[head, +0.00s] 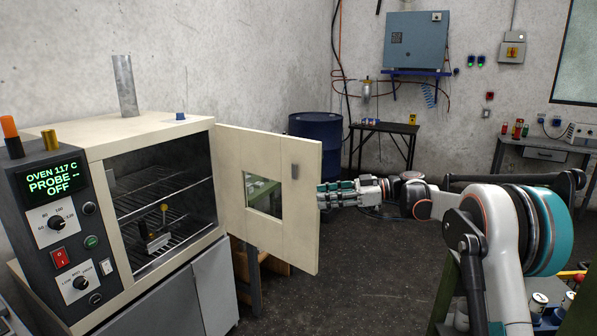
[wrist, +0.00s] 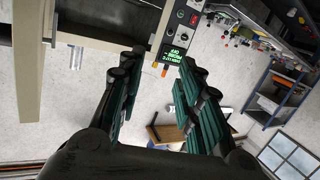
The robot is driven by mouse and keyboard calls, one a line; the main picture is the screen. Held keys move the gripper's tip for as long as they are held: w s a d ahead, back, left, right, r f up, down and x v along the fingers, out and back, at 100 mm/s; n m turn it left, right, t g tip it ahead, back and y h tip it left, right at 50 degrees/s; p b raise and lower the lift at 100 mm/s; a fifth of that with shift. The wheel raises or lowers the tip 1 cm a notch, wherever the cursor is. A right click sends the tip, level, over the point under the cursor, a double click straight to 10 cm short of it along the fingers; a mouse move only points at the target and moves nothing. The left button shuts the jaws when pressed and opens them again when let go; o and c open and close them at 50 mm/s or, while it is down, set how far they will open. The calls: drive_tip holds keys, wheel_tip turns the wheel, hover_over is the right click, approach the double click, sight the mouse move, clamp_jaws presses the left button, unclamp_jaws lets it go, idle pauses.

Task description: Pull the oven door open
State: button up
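The cream oven (head: 150,135) stands at the left, with its door (head: 295,215) swung wide open to the right. Wire racks and a small dark device with a probe (head: 158,240) show inside. My gripper (head: 322,196) is beside the door's free edge, its tips partly behind it; contact cannot be told. In the wrist view, the fingers (wrist: 160,65) are spread with nothing gripped between them. A cream panel, likely the door (wrist: 27,70), is at the left there.
The control panel (head: 68,225) reads "OVEN 117 C". A metal tube (head: 125,86) stands on the oven top. A blue drum (head: 316,140), a small dark table (head: 385,128) and a workbench (head: 545,143) stand behind. The floor (head: 365,275) right of the door is clear.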

drive_tip(key=d+r+m+t+h, duration=0.2)
drive_tip(key=r+m+t, duration=0.2)
drive_tip(key=r+t, duration=0.6)
drive_tip(key=d+r+m+t+h, duration=0.2)
drive_tip(key=r+m+t, duration=0.3)
drive_tip(key=r, duration=1)
drive_tip(key=s+d+m+t+h, duration=0.4)
drive_tip(key=s+d+m+h, duration=0.2)
drive_tip(key=s+d+h, duration=0.25)
drive_tip(key=s+d+f+m+g+h, duration=0.4)
drive_tip(key=s+f+g+h, duration=0.2)
drive_tip(key=s+f, duration=0.7)
drive_tip(key=s+a+f+g+y, duration=0.1)
drive_tip(key=s+a+f+g, duration=0.1)
drive_tip(key=s+f, duration=0.7)
drive_tip(key=s+a+f+g+y, duration=0.1)
drive_tip(key=s+a+f+g, duration=0.2)
drive_tip(key=s+f, duration=0.7)
drive_tip(key=s+g, duration=0.2)
drive_tip(key=s, duration=0.3)
drive_tip(key=shift+f+n, duration=0.25)
drive_tip(key=shift+n, duration=0.15)
